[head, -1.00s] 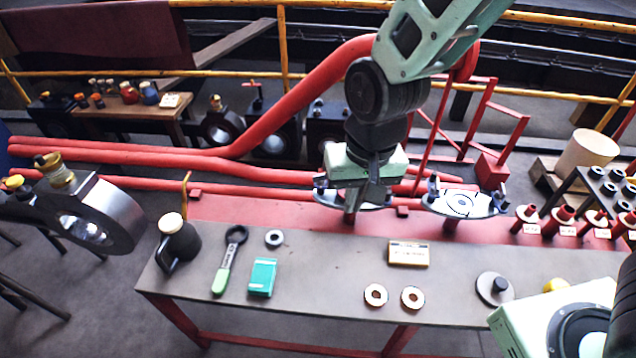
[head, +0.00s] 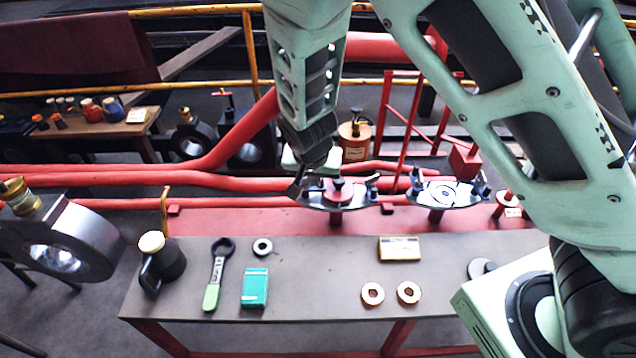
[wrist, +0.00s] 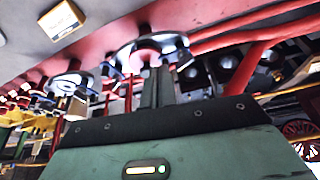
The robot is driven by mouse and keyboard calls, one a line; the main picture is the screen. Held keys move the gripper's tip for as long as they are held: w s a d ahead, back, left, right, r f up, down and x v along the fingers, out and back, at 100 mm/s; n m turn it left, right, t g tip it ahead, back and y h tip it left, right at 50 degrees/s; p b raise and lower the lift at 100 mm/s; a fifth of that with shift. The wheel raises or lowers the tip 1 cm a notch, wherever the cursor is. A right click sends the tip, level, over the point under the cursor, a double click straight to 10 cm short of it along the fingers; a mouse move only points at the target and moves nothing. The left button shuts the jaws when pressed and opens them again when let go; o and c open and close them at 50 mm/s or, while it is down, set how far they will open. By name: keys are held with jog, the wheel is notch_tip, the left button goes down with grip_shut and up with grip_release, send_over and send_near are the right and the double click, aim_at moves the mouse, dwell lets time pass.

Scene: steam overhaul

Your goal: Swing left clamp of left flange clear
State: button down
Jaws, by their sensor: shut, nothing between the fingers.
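The left flange (head: 338,195) is a silver plate with a red hub, on a red post behind the bench. It also shows in the wrist view (wrist: 148,50). Its right clamp (head: 372,184) is a dark upright piece at the plate's right end. The left clamp is largely hidden by my gripper in the head view; in the wrist view a dark clamp (wrist: 184,56) stands at the plate's right end. My gripper (head: 294,190) is shut and empty, pointing down at the plate's left end. I cannot tell whether its fingertips (wrist: 158,70) touch the clamp.
The right flange (head: 445,194) stands close by on the right. Red pipes (head: 240,178) run behind. The bench (head: 300,300) in front holds a wrench (head: 218,268), a green box (head: 255,288), a dark can (head: 163,263), rings and a yellow box (head: 399,248).

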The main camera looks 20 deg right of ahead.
send_near(320, 190)
notch_tip(320, 190, down, 5)
jog(key=s, duration=0.2)
jog(key=shift+w+d+r, duration=0.1)
jog(key=shift+w+d, duration=0.15)
jog(key=shift+w, duration=0.7)
jog(key=shift+w+d, duration=0.25)
jog(key=shift+w, duration=0.65)
